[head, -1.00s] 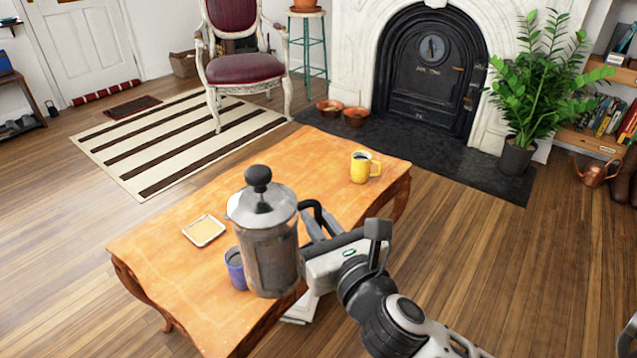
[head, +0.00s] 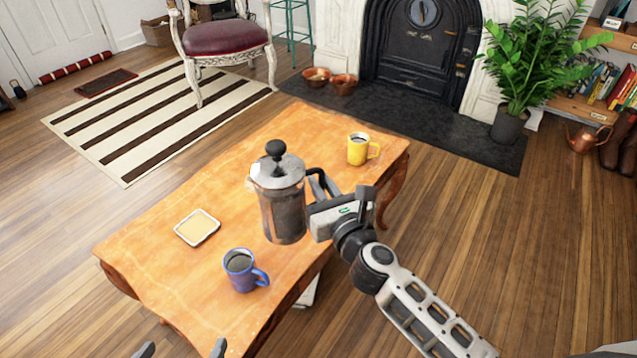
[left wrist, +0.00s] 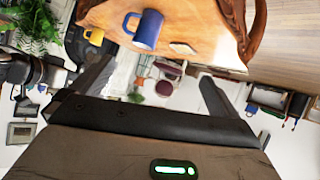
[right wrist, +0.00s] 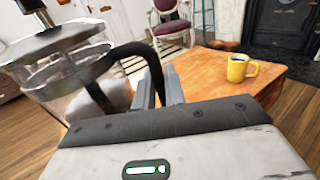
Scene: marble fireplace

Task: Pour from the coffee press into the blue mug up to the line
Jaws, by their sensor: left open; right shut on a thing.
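The coffee press (head: 282,212), metal-lidded with a black knob, is upright, apparently above the table, behind and right of the blue mug. My right gripper (head: 322,190) is shut on its black handle; the handle also shows in the right wrist view (right wrist: 125,52). The blue mug (head: 240,275) stands upright on the table near its front, handle to the right, with a dark inside; its line cannot be made out. It also shows in the left wrist view (left wrist: 148,30). My left gripper (head: 182,350) is open and empty at the bottom edge, in front of the mug.
The wooden table (head: 170,290) also bears a yellow mug (head: 358,150) at its far right and a small square pale dish (head: 197,228) at left. The table's left and middle are otherwise clear. A chair (head: 225,45), fireplace and plant (head: 525,65) stand beyond.

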